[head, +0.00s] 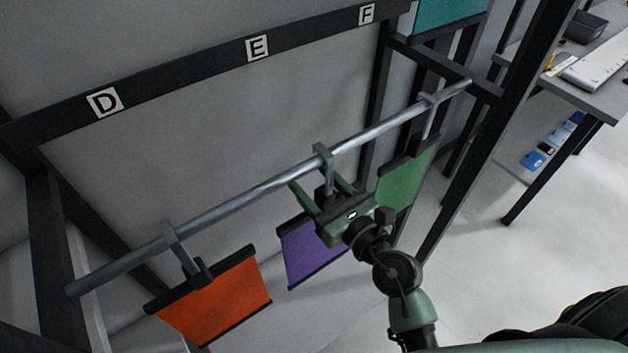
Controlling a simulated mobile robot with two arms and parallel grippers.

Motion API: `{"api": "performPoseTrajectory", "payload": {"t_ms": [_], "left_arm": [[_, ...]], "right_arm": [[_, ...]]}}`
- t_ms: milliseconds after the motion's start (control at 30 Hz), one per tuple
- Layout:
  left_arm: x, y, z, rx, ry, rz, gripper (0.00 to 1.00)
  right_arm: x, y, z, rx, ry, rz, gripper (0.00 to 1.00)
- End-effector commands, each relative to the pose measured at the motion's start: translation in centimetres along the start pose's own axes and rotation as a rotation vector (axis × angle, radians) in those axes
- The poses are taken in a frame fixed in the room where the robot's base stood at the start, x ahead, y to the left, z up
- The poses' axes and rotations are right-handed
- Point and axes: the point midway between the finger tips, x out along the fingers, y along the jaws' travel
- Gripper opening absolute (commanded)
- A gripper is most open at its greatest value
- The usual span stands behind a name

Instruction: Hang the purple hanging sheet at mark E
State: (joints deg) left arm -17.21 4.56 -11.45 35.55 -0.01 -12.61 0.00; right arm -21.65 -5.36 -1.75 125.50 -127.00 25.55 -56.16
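The purple hanging sheet (308,250) hangs below the grey rail (255,194), partly hidden behind my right gripper. Its grey hook (323,156) is over the rail, below and a little right of mark E (257,48) in the picture. My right gripper (315,179) comes up from the lower right. Its two green fingers stand apart, one on each side of the dark block under the hook, and look open. Whether either finger touches the block is hard to tell. My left gripper is not in view.
An orange sheet (217,300) hangs on the rail at left, and a green sheet (407,178) at right. Mark D (104,102) and mark F (366,14) are on the dark upper beam (185,72). A teal sheet (447,14) is at the top. A desk (597,84) stands right.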

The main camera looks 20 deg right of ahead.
Motion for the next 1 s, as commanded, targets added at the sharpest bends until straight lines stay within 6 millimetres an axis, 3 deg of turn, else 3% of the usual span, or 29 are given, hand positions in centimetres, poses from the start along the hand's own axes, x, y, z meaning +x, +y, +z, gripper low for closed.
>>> {"api": "performPoseTrajectory", "payload": {"t_ms": [367,700,1000], "left_arm": [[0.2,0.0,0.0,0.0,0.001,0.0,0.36],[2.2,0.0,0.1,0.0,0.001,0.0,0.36],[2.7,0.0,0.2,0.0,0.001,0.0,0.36]], "right_arm": [[-0.6,0.0,-0.3,0.0,0.004,0.0,0.56],[-6.0,0.0,-0.5,-0.002,0.004,0.0,0.56],[-7.8,0.0,0.0,0.0,0.0,0.0,0.56]]}}
